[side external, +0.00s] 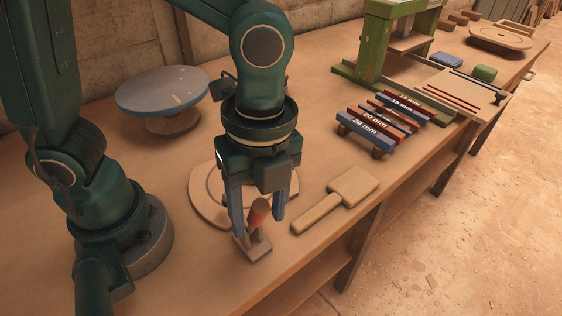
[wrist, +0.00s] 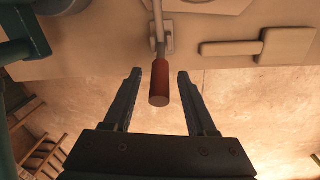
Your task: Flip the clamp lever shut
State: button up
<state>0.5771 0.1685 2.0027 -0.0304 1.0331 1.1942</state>
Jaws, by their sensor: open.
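The clamp lever has a red handle (side external: 258,212) and stands up from a small clamp base (side external: 252,246) near the front edge of the bench. In the wrist view the red handle (wrist: 159,82) points toward my gripper, with its metal shank and clamp bracket (wrist: 163,38) beyond. My gripper (side external: 257,215) is open, with its blue fingers down on either side of the handle. In the wrist view the handle lies between the fingertips of my gripper (wrist: 159,72), with a visible gap on both sides. The exact depth of the handle between the fingers is hard to tell.
A round wooden board (side external: 205,203) lies behind the clamp. A wooden paddle (side external: 345,192) lies just right of my gripper. A round turntable (side external: 165,92) stands at the back left. A rack of labelled bars (side external: 385,122) and a green press frame (side external: 372,50) stand to the right.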

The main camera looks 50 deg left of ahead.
aim_at(258, 226)
jog(key=shift+s+f, duration=0.15)
jog(key=shift+f, duration=1.55)
grip_shut()
